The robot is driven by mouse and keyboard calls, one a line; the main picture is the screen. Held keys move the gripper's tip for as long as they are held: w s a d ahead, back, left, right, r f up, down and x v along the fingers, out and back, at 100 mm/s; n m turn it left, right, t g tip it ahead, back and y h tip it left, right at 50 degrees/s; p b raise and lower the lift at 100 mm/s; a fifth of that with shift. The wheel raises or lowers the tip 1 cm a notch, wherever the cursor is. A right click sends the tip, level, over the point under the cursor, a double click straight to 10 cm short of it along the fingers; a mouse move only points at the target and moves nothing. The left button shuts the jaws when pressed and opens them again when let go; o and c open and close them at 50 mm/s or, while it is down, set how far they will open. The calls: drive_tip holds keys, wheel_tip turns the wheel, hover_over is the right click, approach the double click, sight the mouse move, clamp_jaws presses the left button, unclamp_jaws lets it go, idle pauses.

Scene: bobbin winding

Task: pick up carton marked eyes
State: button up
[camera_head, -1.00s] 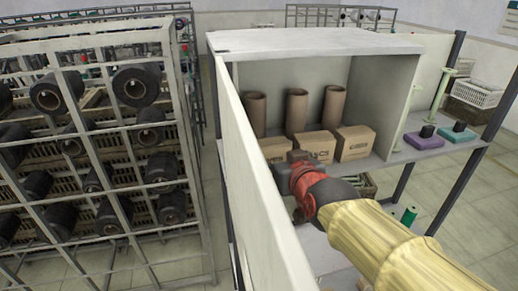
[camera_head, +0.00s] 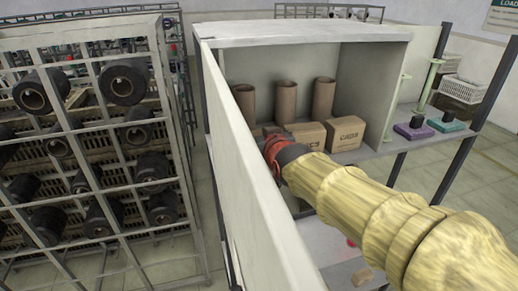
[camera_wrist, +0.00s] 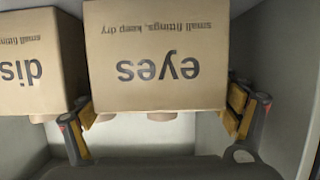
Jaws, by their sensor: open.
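The carton marked "eyes" (camera_wrist: 157,57) fills the middle of the wrist view, its print upside down. My gripper (camera_wrist: 160,120) is open, with one finger near each side of this carton at the picture's lower edge of its face. I cannot tell whether the fingers touch it. A carton beginning "dis" (camera_wrist: 40,62) stands close on the left, by the left finger. In the head view my gripper (camera_head: 272,150) is inside the shelf at the left end of the carton row, and the leftmost carton (camera_head: 270,130) is mostly hidden behind it.
The middle carton (camera_head: 305,134) and right carton (camera_head: 346,133) stand on the shelf. Brown tubes (camera_head: 285,100) stand behind the row. The shelf's side panel (camera_head: 250,150) is close left of my arm.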

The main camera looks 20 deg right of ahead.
drive_tip(key=shift+x, duration=0.9)
drive_tip(key=shift+r, duration=0.1)
drive_tip(key=c, duration=1)
